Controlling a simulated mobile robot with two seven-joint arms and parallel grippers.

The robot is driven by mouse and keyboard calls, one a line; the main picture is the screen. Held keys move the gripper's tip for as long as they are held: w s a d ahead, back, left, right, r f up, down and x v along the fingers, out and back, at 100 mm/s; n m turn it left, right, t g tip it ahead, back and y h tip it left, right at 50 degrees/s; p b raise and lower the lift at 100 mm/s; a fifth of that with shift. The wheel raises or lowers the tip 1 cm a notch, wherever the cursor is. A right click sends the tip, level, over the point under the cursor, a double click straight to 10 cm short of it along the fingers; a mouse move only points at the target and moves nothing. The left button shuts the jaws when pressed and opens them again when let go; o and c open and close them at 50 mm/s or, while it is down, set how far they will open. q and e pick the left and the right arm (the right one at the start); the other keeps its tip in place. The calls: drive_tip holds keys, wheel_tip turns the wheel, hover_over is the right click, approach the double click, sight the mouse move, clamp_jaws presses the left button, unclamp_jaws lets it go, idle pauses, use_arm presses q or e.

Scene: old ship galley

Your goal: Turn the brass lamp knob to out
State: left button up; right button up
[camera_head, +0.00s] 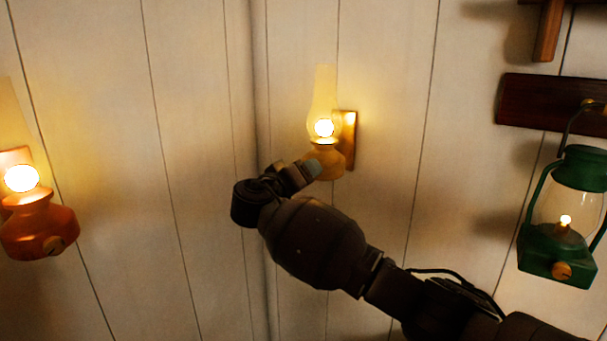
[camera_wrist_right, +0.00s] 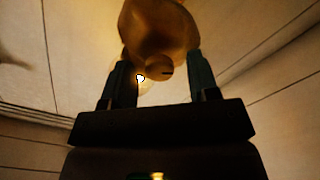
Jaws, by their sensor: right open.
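The brass lamp (camera_head: 325,158) hangs on the plank wall in the middle of the head view, with a tall glass chimney (camera_head: 323,95) and a bright flame. My right gripper (camera_head: 314,168) is at the lower front of its base and hides the knob there. In the right wrist view the rounded lamp body (camera_wrist_right: 158,28) fills the top. The lamp knob (camera_wrist_right: 160,72) shows below it, with a dark slot line. My open right gripper (camera_wrist_right: 158,65) has one finger on each side of the knob; contact is not clear. My left gripper is not in view.
A copper-coloured lamp (camera_head: 40,228) with its own knob is lit at the left edge. A green lantern (camera_head: 560,255) hangs lit from a dark wooden rail (camera_head: 540,103) at the right. The wall between the lamps is bare.

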drive_tip(key=c, duration=0.9)
drive_tip(key=shift+c, duration=0.2)
drive_tip(key=shift+n, duration=0.3)
